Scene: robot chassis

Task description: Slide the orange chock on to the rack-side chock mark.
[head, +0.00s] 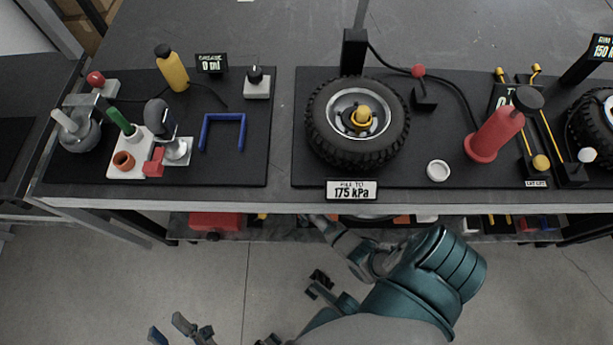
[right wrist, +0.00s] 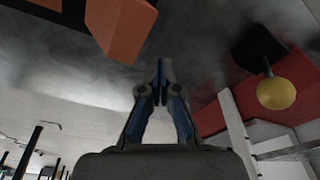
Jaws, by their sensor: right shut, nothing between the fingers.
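The orange chock (right wrist: 124,27) is at the top of the right wrist view, cut off by the frame edge, on a grey surface. My right gripper (right wrist: 161,66) is shut and empty. Its blue-lined fingertips meet below and right of the chock, with a gap between. In the head view the right gripper is hidden at the bench edge. My left gripper (head: 169,329) is low in the head view, off the bench, its fingers apart. Orange pieces (head: 401,218) show on the lower shelf; I cannot tell which is the chock. I cannot make out the chock mark.
The bench top (head: 284,120) overhangs the shelf and carries a tyre (head: 323,137). A red box (head: 215,223) sits on the shelf's left. The floor in front is open.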

